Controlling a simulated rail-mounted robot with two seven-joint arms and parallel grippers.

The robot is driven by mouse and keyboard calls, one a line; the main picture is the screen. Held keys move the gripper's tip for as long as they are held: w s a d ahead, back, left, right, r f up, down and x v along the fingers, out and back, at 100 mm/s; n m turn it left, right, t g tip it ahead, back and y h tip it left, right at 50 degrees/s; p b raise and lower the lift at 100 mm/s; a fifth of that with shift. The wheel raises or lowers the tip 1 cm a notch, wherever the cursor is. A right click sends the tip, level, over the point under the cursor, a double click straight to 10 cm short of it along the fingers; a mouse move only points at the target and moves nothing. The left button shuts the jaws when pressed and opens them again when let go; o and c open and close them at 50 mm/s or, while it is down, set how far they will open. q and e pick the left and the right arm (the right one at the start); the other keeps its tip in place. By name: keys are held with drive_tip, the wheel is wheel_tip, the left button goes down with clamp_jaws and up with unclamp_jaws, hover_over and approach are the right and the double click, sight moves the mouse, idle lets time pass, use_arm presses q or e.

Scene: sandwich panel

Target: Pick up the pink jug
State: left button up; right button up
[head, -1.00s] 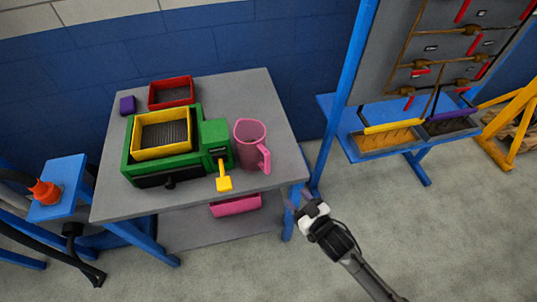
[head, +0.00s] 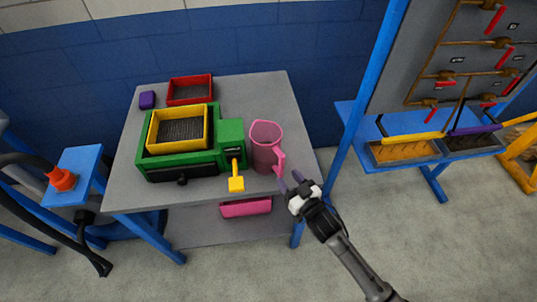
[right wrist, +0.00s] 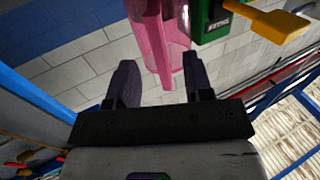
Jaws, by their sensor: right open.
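The pink jug (head: 264,148) stands upright on the grey table, right of the green machine, with its handle toward the lower right. My right gripper (head: 290,181) is open and empty, just off the table's right edge, with its fingertips close to the jug's handle. In the right wrist view the jug (right wrist: 155,35) shows ahead of the open fingers of my right gripper (right wrist: 160,80), and its handle hangs toward the gap between them. Whether a finger touches the handle I cannot tell. My left gripper is not in view.
The green machine (head: 230,132) with a yellow tray (head: 152,133) and a yellow lever (head: 236,183) stands beside the jug. A red tray (head: 190,102) and a purple block (head: 147,99) lie behind. A pink bin (head: 246,208) sits under the grey table (head: 128,185). A blue post (head: 345,140) rises at right.

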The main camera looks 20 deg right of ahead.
sight(283, 171)
drive_tip(key=shift+b+x, duration=0.65)
drive_tip(key=shift+x, duration=2)
clamp_jaws()
